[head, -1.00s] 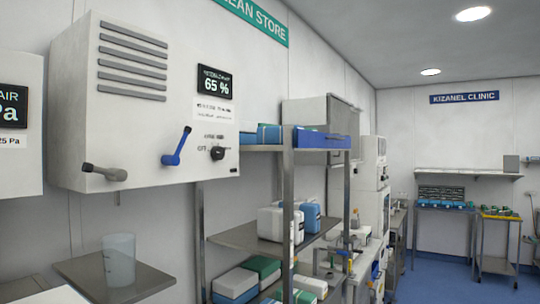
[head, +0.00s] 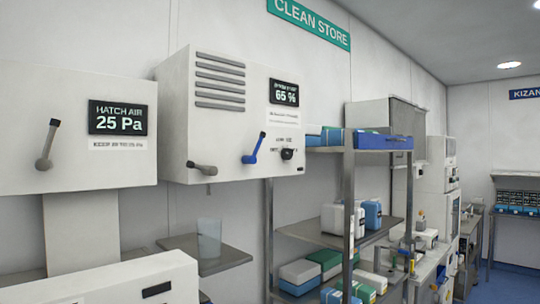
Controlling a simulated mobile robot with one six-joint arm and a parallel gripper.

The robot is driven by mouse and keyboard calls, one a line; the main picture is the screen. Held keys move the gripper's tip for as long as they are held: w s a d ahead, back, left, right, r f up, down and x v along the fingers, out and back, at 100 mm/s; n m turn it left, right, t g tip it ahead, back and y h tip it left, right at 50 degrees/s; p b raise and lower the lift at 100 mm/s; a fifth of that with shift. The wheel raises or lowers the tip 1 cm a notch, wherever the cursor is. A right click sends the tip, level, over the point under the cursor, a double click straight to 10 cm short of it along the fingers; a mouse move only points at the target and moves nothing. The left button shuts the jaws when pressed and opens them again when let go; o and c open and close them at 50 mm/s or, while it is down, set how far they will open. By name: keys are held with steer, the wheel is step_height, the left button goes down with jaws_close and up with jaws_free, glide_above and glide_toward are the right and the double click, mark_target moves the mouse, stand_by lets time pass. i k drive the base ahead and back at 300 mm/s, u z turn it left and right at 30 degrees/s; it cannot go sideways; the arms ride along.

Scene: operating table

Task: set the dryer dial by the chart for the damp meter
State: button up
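The dryer, a white wall box (head: 215,125) with grey vent slats, hangs left of centre in the head view. Its damp meter (head: 284,92) is a dark display reading 65 %. Below the meter is a small printed label (head: 284,117), likely the chart, too small to read. A black dial (head: 287,154) sits low on the right of the front; its setting cannot be made out. A blue lever (head: 254,148) is left of the dial, and a grey lever (head: 201,167) is at the lower left edge. My gripper is not in view.
A hatch air box (head: 70,130) reading 25 Pa hangs on the left. Below the dryer, a clear beaker (head: 209,238) stands on a small shelf (head: 225,261). A metal rack (head: 348,200) with boxes stands to the right. A white unit (head: 110,285) fills the lower left.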

mark_target(286, 154)
steer(key=z, duration=0.05)
steer(key=i, duration=1)
steer(key=u, duration=0.1)
